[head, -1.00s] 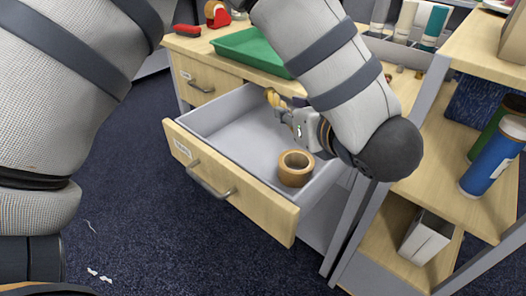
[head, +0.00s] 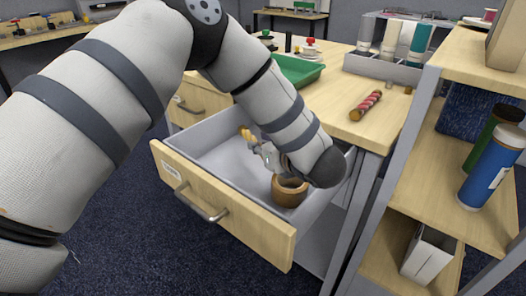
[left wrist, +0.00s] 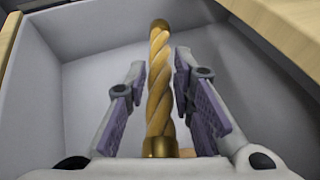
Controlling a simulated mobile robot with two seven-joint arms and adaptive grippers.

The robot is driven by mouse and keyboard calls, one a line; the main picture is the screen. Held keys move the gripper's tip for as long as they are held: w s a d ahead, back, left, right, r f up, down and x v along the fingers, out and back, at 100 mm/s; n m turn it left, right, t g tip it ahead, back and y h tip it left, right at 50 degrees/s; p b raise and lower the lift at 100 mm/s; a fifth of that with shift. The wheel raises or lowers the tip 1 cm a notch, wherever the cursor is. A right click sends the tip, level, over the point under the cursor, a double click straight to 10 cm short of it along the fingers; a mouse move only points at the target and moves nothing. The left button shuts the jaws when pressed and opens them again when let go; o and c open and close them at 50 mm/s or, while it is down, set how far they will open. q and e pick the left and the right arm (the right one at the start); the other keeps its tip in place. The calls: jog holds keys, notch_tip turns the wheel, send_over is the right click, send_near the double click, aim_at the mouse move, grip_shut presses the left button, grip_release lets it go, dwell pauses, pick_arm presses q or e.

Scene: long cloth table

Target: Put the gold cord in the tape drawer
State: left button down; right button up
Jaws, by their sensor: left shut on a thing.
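The gold cord (head: 246,134) is a twisted golden rope bundle with capped ends. My left gripper (head: 262,149) is shut on the cord, low in the open drawer (head: 255,228), towards its back. In the left wrist view the gold cord (left wrist: 158,90) stands lengthwise between the two fingers of the left gripper (left wrist: 160,64), with the drawer's grey walls around. A brown tape roll (head: 287,194) lies in the drawer near its right side, partly behind my forearm. The label on the drawer front is too small to read. My right gripper is not in view.
A green tray (head: 298,70) sits farther back. A shelf (head: 490,225) with blue and green cylinders stands close on the right. The drawer's left part is clear.

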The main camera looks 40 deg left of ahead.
pick_arm(q)
jog(key=shift+f, duration=0.8)
jog(key=shift+f, duration=0.1)
jog(key=shift+f, duration=0.25)
jog(key=c, duration=1.4)
grip_release()
jog(key=shift+o, duration=0.2)
jog(key=shift+r, duration=0.2)
jog(key=v, duration=1.2)
jog(key=shift+r+p, duration=0.2)
jog(key=shift+p, duration=0.1)
